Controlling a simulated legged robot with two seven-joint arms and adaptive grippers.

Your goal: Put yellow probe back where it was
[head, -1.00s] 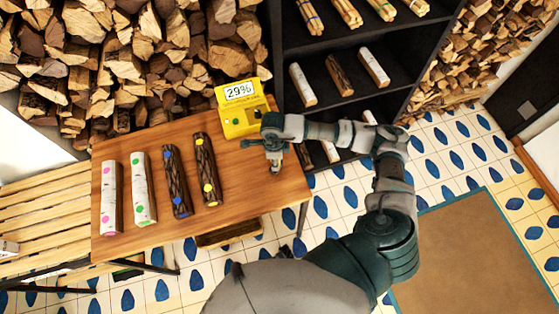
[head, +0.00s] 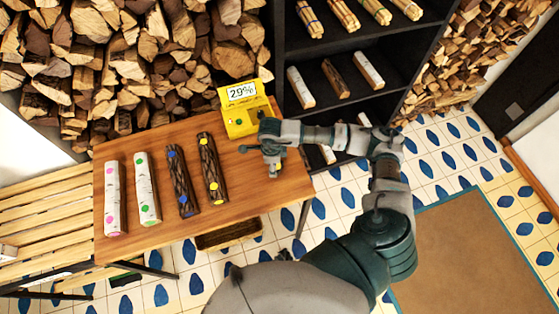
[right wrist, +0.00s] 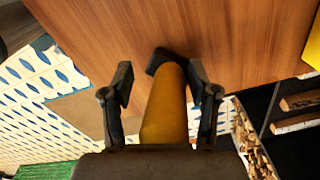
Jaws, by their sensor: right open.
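The yellow probe (right wrist: 166,108) shows in the right wrist view as a tapered yellow handle with a dark end at the wooden table top. My right gripper (right wrist: 162,88) is open, with one finger on each side of the handle and visible gaps between. In the head view my right gripper (head: 271,164) is low over the right end of the table (head: 240,195), and the probe is hidden there. The yellow meter (head: 238,122), its display reading 29%, stands at the table's back edge, just left of and behind the gripper. My left gripper is not in view.
Two white-barked logs (head: 147,190) and two dark logs (head: 181,180), all with coloured dots, lie on the table's left half. A dark shelf (head: 335,50) with logs and bundles stands behind to the right. Table between dark logs and gripper is clear.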

